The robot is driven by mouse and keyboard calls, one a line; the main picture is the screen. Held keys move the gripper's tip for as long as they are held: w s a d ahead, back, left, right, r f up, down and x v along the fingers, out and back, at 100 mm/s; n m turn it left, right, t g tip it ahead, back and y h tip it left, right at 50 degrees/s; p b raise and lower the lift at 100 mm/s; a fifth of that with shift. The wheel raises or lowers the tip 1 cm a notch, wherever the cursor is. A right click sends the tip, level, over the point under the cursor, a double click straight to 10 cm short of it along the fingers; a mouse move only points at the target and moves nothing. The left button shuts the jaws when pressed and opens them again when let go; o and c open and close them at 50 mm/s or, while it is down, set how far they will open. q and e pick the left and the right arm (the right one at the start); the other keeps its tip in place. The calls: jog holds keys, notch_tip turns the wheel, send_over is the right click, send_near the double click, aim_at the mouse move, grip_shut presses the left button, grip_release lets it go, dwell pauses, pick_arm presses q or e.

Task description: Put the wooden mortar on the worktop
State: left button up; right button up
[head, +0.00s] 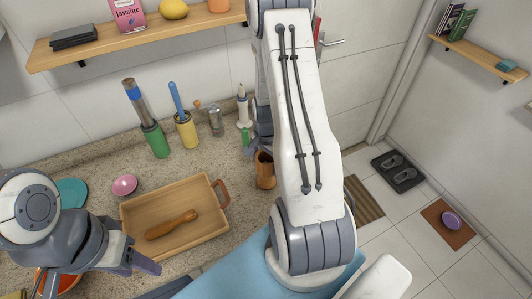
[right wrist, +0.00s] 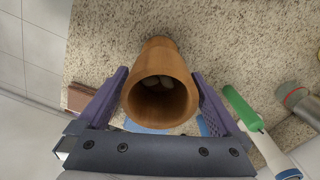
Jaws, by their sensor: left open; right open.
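The wooden mortar (head: 264,172) stands on the speckled worktop (head: 222,160) near its front edge, partly hidden behind my right arm in the head view. In the right wrist view the mortar (right wrist: 160,62) shows its round open mouth, with greyish rounded shapes inside. My right gripper (right wrist: 160,76) is open, with one purple finger on each side of the mortar; small gaps seem to show between fingers and wood. My left gripper (head: 138,258) is open and empty at the lower left, near the tray's front left corner.
A wooden tray (head: 211,198) holding a brown wooden utensil (head: 172,225) lies left of the mortar. A green-handled brush-like tool (right wrist: 242,108) and a grey shaker (head: 216,121) are close by. Green (head: 156,140) and yellow (head: 186,130) holders stand at the back.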

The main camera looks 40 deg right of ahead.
notch_tip(320, 180, up, 12)
jog(key=b, duration=0.3)
jog(key=s+a+r+n, duration=0.1)
jog(key=a+r+n, duration=0.3)
jog(key=a, duration=0.5)
jog(key=s+a+r+n, duration=0.1)
jog(key=a+n, duration=0.5)
jog(key=a, duration=0.4)
jog(key=s+a+r+n+y, duration=0.1)
jog(key=s+a+r+n, duration=0.2)
jog(key=s+a+n, duration=0.9)
jog(key=shift+s+n, duration=0.8)
jog(key=shift+s, duration=0.35)
notch_tip(320, 180, down, 6)
jog(key=b, duration=0.5)
jog(key=shift+r, duration=0.25)
